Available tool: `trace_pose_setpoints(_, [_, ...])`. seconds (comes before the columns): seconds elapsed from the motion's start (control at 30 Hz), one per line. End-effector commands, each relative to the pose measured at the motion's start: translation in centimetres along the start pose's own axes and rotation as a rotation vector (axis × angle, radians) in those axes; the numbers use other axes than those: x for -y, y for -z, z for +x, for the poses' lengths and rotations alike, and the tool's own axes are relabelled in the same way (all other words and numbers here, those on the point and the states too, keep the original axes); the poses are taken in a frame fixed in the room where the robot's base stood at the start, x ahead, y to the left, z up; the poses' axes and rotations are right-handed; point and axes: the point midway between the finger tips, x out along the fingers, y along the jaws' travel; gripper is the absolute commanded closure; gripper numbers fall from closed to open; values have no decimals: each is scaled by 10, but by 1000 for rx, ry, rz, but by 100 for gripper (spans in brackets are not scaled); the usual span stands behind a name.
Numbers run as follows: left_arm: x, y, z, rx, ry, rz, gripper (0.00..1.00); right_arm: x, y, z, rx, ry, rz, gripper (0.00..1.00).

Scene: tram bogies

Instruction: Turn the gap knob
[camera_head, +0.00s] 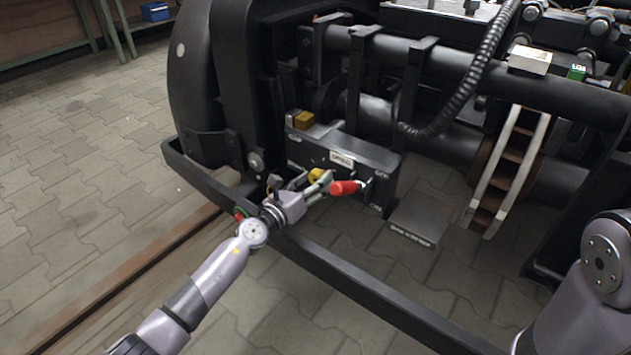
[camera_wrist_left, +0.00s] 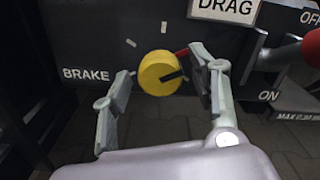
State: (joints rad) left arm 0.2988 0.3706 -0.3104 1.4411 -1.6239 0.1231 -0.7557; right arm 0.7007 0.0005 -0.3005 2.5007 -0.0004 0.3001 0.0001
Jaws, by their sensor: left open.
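The gap knob appears to be the round yellow knob (camera_wrist_left: 158,73) with a dark pointer bar, on the front of a dark box (camera_head: 370,156); in the head view the yellow knob (camera_head: 317,175) shows just beyond my fingers. My left gripper (camera_head: 312,182) is open in front of it. In the left wrist view the left gripper's fingers (camera_wrist_left: 160,84) stand on either side of the knob, the right finger nearer; I cannot tell whether they touch it. My right arm shows at the right edge of the head view, but its gripper is out of view.
A red-handled lever (camera_head: 344,187) sticks out just right of the knob; its red end (camera_wrist_left: 313,47) shows in the wrist view. A black frame bar (camera_head: 345,272) runs below my left wrist. A labelled plate (camera_head: 420,217) lies to the right. Paved floor is free at left.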

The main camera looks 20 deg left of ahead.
Motion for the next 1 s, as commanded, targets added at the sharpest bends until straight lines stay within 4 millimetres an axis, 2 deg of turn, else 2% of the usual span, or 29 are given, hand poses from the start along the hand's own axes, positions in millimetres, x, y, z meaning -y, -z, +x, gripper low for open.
trace_pose_setpoints(0.1, [0, 0, 6, 0, 1, -1, 46, 0, 1, -2, 0, 0, 0, 60])
trace_pose_setpoints(0.37, [1, 0, 7, -1, 1, -1, 46, 0, 0, -1, 0, 0, 0, 60])
trace_pose_setpoints(1.0, [0, 0, 7, -1, 1, 0, 88, 0, 0, -2, 1, 0, 0, 60])
